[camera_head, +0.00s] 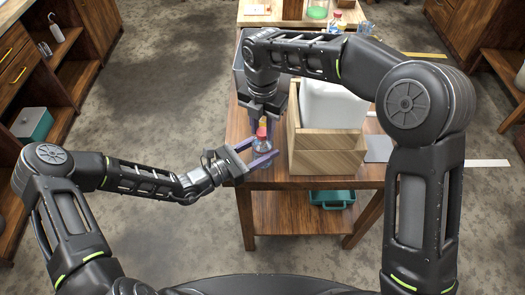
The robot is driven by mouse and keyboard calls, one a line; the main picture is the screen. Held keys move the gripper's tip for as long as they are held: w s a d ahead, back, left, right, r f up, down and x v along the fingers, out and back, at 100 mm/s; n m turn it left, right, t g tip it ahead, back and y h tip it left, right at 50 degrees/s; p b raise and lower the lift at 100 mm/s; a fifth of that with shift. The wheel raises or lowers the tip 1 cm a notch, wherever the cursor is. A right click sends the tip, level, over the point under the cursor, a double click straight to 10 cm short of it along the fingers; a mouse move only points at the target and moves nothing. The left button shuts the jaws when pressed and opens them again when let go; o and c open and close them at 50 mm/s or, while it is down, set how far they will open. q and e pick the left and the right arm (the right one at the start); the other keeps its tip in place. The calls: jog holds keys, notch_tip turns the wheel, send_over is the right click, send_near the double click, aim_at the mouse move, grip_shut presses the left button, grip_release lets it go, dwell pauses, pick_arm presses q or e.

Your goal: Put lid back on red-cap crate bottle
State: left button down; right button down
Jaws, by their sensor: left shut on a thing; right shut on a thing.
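A small clear bottle (262,145) stands upright above the near left part of the wooden table, left of the wooden crate (327,158). My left gripper (264,149) reaches in from the left and is shut on the bottle, one finger on each side. A red cap (261,132) shows right at the bottle's top. My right gripper (262,123) points down from above and is shut on the cap. The fingers partly hide both, so I cannot tell whether the cap is seated on the neck.
A large white container (330,103) stands in the crate. A grey bin (239,66) is behind my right gripper. A grey flat sheet (379,148) lies right of the crate. A teal box (331,198) sits below the tabletop. More bottles stand on a far table.

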jog(key=m, duration=0.5)
jog(key=shift+m, duration=0.3)
jog(key=m, duration=2.4)
jog(key=shift+m, duration=0.3)
jog(key=m, duration=0.5)
jog(key=shift+m, duration=0.4)
jog(key=m, duration=0.5)
jog(key=shift+f, duration=0.1)
jog(key=c, duration=1.1)
grip_release()
